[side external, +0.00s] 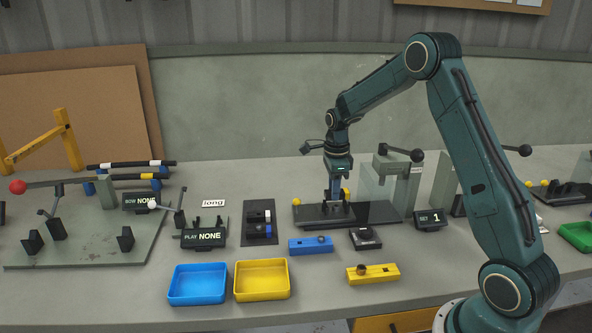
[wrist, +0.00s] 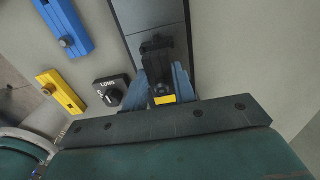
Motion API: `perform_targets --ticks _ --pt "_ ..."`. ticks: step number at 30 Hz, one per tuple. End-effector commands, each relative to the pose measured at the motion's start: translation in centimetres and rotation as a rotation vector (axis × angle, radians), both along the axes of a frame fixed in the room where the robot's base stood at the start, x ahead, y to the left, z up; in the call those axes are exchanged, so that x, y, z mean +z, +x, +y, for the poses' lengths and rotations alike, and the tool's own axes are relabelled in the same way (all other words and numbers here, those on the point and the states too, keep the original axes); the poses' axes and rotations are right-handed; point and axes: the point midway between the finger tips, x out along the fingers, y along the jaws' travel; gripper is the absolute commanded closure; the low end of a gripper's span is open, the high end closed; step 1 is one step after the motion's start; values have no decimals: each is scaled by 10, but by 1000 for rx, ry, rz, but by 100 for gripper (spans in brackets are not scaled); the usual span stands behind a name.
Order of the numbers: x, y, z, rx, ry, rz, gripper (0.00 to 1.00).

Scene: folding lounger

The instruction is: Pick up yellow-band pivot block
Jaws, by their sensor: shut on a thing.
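My gripper (side external: 336,203) is low over the left part of a long black plate (side external: 375,213). In the wrist view, its two blue-grey fingers (wrist: 162,88) are closed on either side of a dark block with a yellow band (wrist: 164,99), the yellow-band pivot block. A black upper part of it reaches out beyond the fingers. In the side view, the block is mostly hidden by the fingers, with a dark part showing at their tips. I cannot tell whether it touches the plate.
A blue bar (side external: 310,246), a dial box (side external: 365,238) and a yellow bar (side external: 373,274) lie in front of the plate. Blue (side external: 198,299) and yellow trays (side external: 262,294) stand empty near the front edge. A grey upright fixture (side external: 385,183) stands close behind the plate.

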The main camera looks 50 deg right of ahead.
Motion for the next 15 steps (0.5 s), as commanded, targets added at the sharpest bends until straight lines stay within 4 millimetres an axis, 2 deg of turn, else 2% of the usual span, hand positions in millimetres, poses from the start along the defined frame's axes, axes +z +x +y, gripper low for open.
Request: perform_targets --ticks 15 --pt "29 0 0 0 -1 -2 100"
